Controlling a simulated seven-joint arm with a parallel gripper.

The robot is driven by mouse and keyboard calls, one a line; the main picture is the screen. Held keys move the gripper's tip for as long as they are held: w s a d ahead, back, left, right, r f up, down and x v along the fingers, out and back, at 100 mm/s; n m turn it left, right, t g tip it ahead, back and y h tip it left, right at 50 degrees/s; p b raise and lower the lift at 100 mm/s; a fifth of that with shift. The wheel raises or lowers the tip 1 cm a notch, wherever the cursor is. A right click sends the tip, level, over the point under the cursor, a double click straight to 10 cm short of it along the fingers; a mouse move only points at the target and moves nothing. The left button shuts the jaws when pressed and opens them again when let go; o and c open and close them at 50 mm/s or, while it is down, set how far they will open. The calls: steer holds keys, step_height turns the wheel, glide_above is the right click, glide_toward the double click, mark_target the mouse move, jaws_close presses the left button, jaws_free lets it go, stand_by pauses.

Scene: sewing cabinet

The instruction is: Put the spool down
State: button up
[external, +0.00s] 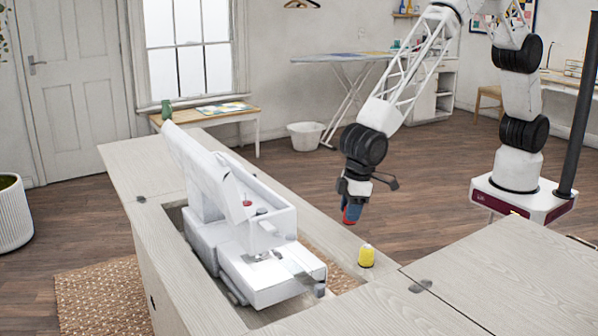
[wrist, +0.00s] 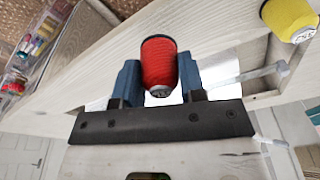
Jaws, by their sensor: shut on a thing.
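A red spool (wrist: 159,64) is held between the two blue fingers of my gripper (wrist: 160,80) in the wrist view. The spool appears to be above the wooden surface, but the exact gap cannot be told. A yellow spool (external: 366,256) stands upright on the cabinet top, nearer the camera than my gripper. It also shows at the top right of the wrist view (wrist: 289,17).
A white sewing machine (external: 250,235) sits in the cabinet opening, left of my gripper. The cabinet top (external: 460,265) is clear to the right of the yellow spool. A clear box of coloured thread (wrist: 38,38) shows at the upper left of the wrist view.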

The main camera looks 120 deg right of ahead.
mark_target(336, 240)
steer(key=shift+w+f, duration=0.15)
steer(key=shift+w, duration=1.7)
steer(key=shift+f, duration=0.15)
steer(key=shift+f, duration=1.6)
steer(key=shift+f, duration=0.15)
steer(key=o, duration=0.9)
step_height(336, 240, up, 12)
steer(key=s, duration=0.1)
steer(key=shift+s+a, duration=0.3)
steer(key=shift+s, duration=0.05)
